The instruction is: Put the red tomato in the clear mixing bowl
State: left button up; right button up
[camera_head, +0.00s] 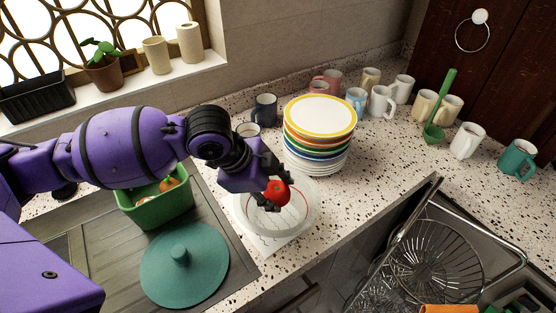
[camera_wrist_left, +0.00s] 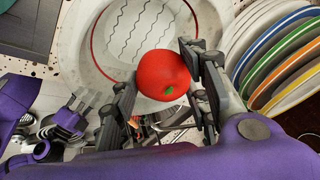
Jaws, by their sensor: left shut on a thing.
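The red tomato (camera_head: 277,192) is held between the fingers of my left gripper (camera_head: 268,193), over the clear mixing bowl (camera_head: 308,222). In the left wrist view the tomato (camera_wrist_left: 163,75) sits between the two dark fingertips of the gripper (camera_wrist_left: 160,82), with its green stem spot showing. The bowl (camera_wrist_left: 92,45) lies beyond it, with a red ring and wavy lines visible at its base. The bowl stands on the counter in front of the stacked plates.
A tall stack of coloured plates (camera_head: 318,125) stands right behind the bowl. A green bin (camera_head: 160,208) with orange items and a teal round lid (camera_head: 184,265) are to the left. Several mugs (camera_head: 381,102) line the back. A sink with a wire rack (camera_head: 425,260) is at the right.

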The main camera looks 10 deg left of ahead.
pick_arm(q)
jog(key=b, duration=0.2)
send_over(274, 218)
notch_tip(274, 218, down, 4)
jog(key=shift+f, duration=0.25)
jog(key=shift+f+b, duration=0.45)
jog(key=shift+f, duration=0.3)
jog(key=shift+w, duration=0.1)
jog(key=o, duration=2)
jog(key=shift+o, duration=0.3)
pick_arm(e)
jog(key=f, duration=0.1)
jog(key=s+d+f, duration=0.1)
jog(key=shift+s+d+f, duration=0.15)
jog(key=shift+s+f, duration=0.1)
jog(key=shift+f, duration=0.15)
jog(key=shift+w+a+r, duration=0.15)
jog(key=shift+w+a, duration=0.05)
jog(key=shift+w, duration=0.1)
